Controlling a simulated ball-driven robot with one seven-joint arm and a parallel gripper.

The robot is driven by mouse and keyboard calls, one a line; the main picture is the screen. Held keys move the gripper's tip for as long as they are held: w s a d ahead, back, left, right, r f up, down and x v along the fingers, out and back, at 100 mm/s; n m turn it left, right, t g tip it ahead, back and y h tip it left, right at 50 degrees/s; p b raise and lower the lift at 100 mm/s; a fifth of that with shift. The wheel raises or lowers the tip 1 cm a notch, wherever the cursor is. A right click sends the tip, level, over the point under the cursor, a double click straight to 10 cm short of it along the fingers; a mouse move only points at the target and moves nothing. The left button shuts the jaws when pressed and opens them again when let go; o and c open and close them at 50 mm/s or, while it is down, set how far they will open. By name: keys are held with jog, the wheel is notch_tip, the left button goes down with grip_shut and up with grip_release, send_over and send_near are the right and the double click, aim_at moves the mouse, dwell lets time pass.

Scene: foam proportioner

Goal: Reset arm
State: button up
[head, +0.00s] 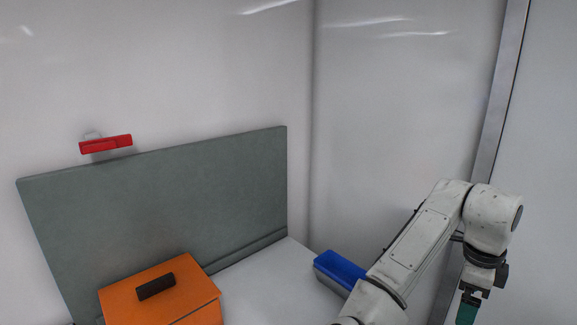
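My white arm rises from the bottom edge in the head view, bends at the upper right and points down. My gripper (471,293) is at its end, low at the right near the bottom edge. A teal piece (467,313) shows right below the gripper and is cut off by the picture's edge. I cannot tell whether it is held or is part of the fingers. The fingertips are too small and cut off to show open or shut.
An orange box (190,295) with a black handle (156,287) stands at the lower left, before a grey-green panel (160,210). A red object (105,144) is on the wall above the panel. A blue-topped block (340,268) is beside my arm. White walls surround this.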

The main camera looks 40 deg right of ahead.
jog(key=w+a+f+n+t+h, duration=0.3)
jog(key=a+f+n, duration=0.9)
jog(key=n, duration=1.1)
jog(key=s+a+f+n+y, duration=0.1)
jog(key=s+a+f+n, duration=0.1)
jog(key=a, duration=0.4)
jog(key=s+a+f+n+g+y, duration=0.1)
jog(key=s+a+f+n, duration=0.2)
jog(key=a+f+n, duration=0.1)
jog(key=s+a+f+n+y, duration=0.2)
jog(key=s+a+f+n, duration=0.1)
jog(key=a, duration=0.4)
notch_tip(320, 180, down, 2)
jog(key=shift+s+a+f+n+g, duration=0.1)
jog(key=shift+s+a+n+g, duration=0.2)
jog(key=shift+n, duration=0.2)
